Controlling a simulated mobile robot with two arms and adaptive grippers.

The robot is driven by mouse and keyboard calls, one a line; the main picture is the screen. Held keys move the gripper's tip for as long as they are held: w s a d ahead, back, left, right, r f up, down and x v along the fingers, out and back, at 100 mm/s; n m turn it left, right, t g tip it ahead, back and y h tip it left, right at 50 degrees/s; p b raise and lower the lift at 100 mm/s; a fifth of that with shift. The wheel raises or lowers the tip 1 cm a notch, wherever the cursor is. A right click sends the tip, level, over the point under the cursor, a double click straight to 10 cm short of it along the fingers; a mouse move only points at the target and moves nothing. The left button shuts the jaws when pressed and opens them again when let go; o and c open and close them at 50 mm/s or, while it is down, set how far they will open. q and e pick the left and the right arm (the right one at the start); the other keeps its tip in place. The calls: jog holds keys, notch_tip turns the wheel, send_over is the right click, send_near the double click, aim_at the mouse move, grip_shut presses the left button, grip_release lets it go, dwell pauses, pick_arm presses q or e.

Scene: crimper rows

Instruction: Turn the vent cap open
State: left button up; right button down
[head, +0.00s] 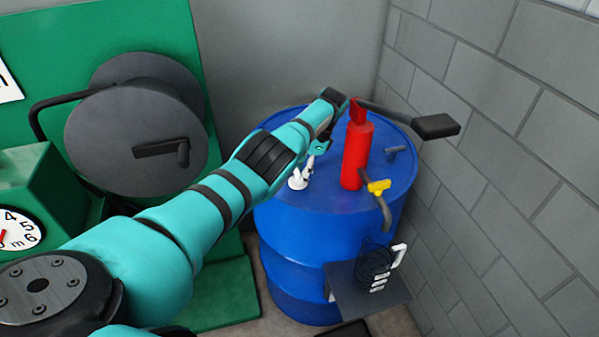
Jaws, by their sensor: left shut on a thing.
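The blue drum (310,225) stands in the corner by the wall. A small white fitting, seemingly the vent cap (297,182), sits low on the drum's top at the left. My left arm reaches in over the drum, with its wrist above the top. My left gripper (308,166) is small in view and points down at the white fitting; it looks shut on it, though the fingers and fitting are hard to tell apart. The arm hides part of the drum top. My right gripper is out of view.
A red pump (355,155) with a black handle (436,126) and a yellow-clipped spout (379,187) stands right beside my wrist. A small blue-grey fitting (401,151) is behind it. A shelf (345,290) juts from the drum's front. A hose reel (135,140) is left.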

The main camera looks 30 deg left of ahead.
pick_arm(q)
jog(key=o, duration=1.2)
